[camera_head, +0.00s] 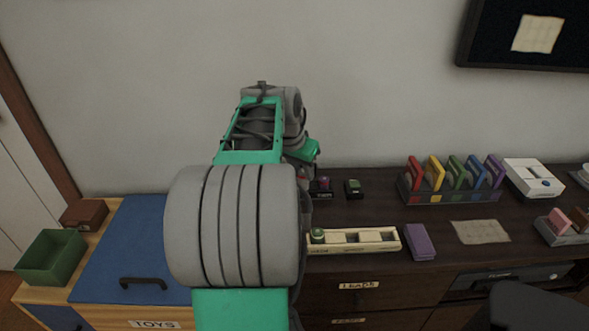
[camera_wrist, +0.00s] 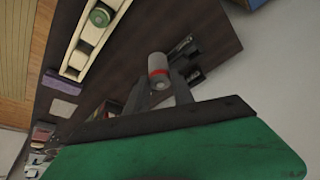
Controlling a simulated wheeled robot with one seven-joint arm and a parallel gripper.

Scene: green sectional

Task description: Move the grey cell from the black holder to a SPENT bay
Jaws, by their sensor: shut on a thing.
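My gripper (camera_wrist: 163,92) is shut on a grey cell with a red band (camera_wrist: 157,68), held out in front of the fingers in the wrist view. In the head view my arm hides most of the gripper and the cell. A cream tray with several bays (camera_head: 397,247) stands on the dark cabinet top, and a green-topped cell (camera_head: 318,235) sits at its left end. The tray (camera_wrist: 72,72) also shows at upper left in the wrist view, apart from the held cell.
A purple block (camera_head: 420,242) lies just right of the tray. A rack of several coloured pieces (camera_head: 450,195) stands at the back right, near a paper sheet (camera_head: 480,231). A blue lid (camera_head: 130,245) and green bin (camera_head: 50,257) are at left. Dark cabinet top between holders and tray is clear.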

